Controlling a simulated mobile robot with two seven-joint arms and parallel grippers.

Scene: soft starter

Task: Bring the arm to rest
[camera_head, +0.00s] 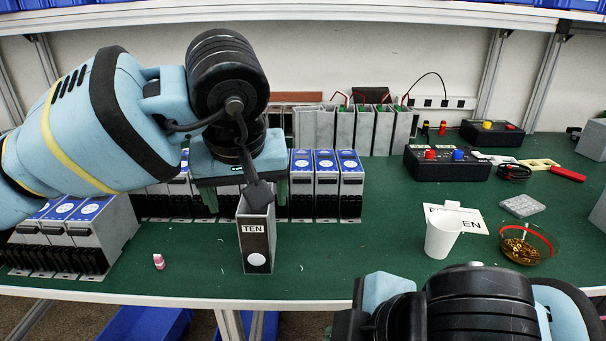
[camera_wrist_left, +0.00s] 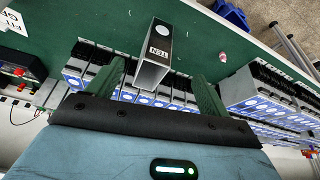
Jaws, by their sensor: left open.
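My left arm comes in from the left in the head view. Its gripper (camera_head: 244,200) points down and is open, with green fingers apart; it also shows in the left wrist view (camera_wrist_left: 160,82). A grey and black unit labelled TEN (camera_head: 257,243) stands upright on the green table (camera_head: 340,260) just below and in front of the gripper. In the left wrist view the unit (camera_wrist_left: 155,52) shows between the fingers, with gaps on both sides. Part of my right arm shows at the bottom right of the head view; its gripper fingers do not show.
Blue-and-grey units (camera_head: 327,185) stand in a row behind, and more (camera_head: 90,230) stand at left. A small pink-capped bottle (camera_head: 158,261) is near the front edge. A white cup (camera_head: 441,238), a bowl of brass parts (camera_head: 527,246) and a black box (camera_head: 446,163) are at right.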

